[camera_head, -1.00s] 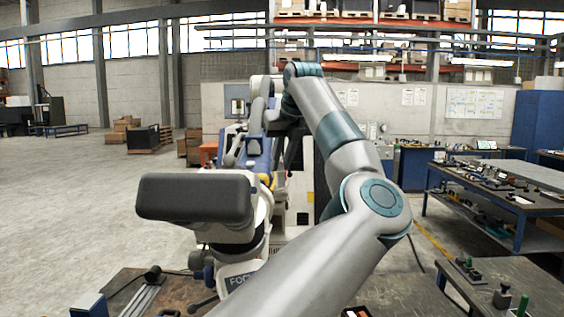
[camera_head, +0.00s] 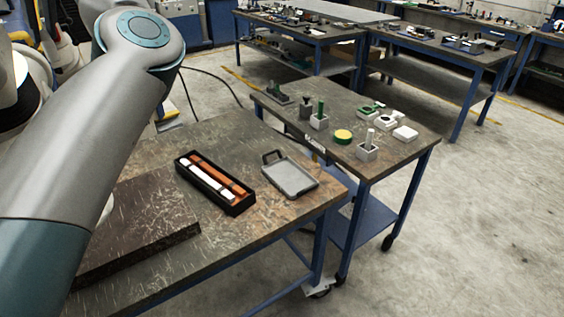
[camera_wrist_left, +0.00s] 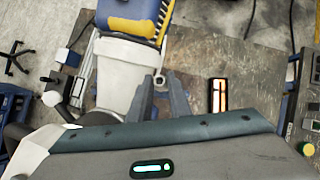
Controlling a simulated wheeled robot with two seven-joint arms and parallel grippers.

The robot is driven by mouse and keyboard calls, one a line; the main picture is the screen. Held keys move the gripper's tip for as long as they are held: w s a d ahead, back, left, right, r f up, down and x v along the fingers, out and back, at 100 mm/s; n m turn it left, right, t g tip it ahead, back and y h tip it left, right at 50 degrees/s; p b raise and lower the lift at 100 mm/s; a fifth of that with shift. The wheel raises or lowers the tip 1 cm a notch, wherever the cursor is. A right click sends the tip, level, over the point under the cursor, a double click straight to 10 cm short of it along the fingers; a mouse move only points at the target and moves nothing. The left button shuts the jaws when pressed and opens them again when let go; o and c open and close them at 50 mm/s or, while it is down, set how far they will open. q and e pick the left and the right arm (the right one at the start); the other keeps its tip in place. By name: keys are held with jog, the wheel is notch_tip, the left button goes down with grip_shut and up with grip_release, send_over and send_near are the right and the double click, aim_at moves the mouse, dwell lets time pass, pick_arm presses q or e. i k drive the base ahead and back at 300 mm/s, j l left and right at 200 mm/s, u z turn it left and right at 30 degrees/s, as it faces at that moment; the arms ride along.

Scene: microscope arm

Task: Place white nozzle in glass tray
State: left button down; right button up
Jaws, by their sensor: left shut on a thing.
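A shallow grey tray (camera_head: 290,178) with a dark handle, perhaps the glass tray, lies flat near the right edge of the near table. The gripper is not over it. My right gripper is not in view.
A black box (camera_head: 238,207) with orange and white bars lies left of the tray and shows in the wrist view (camera_wrist_left: 218,97). A dark raised slab (camera_head: 140,228) is at the near left. A side table (camera_head: 395,158) holds several small parts. The table around the tray is bare.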

aim_at(287, 185)
jog(key=l+z, duration=0.1)
jog(key=l, duration=0.25)
jog(key=i+l+z, duration=0.15)
jog(key=l, duration=0.2)
jog(key=i+l+z, duration=0.1)
jog(key=l, duration=0.25)
jog(key=i+l+z, duration=0.15)
jog(key=l, duration=0.2)
jog(key=k, duration=0.05)
